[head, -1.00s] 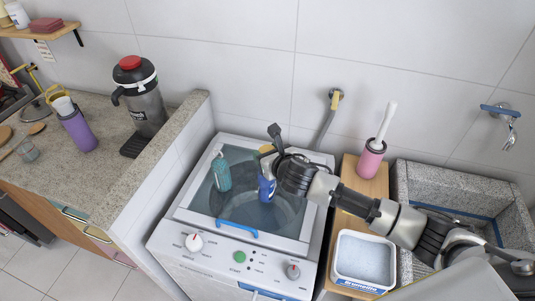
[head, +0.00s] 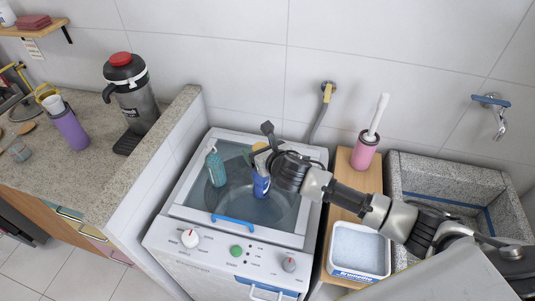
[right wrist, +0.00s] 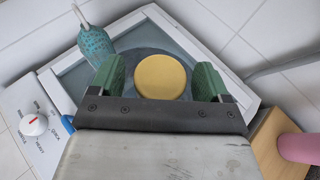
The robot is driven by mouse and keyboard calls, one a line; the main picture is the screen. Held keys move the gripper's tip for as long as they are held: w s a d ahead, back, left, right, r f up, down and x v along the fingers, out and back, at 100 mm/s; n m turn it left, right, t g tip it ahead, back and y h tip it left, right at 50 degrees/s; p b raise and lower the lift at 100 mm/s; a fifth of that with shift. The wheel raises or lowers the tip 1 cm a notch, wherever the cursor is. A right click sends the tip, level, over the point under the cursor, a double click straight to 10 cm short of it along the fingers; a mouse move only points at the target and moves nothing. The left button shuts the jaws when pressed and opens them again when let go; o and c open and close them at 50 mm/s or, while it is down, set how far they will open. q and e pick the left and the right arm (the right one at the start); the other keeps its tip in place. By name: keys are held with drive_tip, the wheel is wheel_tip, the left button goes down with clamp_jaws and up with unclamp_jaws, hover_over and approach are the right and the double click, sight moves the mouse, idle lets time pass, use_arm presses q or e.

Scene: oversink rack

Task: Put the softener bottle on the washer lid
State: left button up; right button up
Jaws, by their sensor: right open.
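The softener bottle, which I take to be the blue one (head: 261,185) with a yellow cap, stands on the glass washer lid (head: 229,206). In the right wrist view its round yellow cap (right wrist: 160,76) lies between the fingers and hides the body below. My right gripper (head: 263,150) is open at the top of the bottle, with one green-padded finger on each side of the cap in the right wrist view (right wrist: 157,82). Some gap shows beside the cap. My left gripper is not in view.
A teal pump bottle (head: 215,168) stands on the lid left of the blue bottle. Right of the washer, a wooden shelf (head: 343,216) bears a pink brush holder (head: 364,150) and a white basin (head: 359,250). A stone sink (head: 408,172) lies beyond. The lid's front is clear.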

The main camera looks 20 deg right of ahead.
drive_tip(key=b+v, duration=0.1)
drive_tip(key=v, duration=1.1)
drive_tip(key=shift+b, duration=0.3)
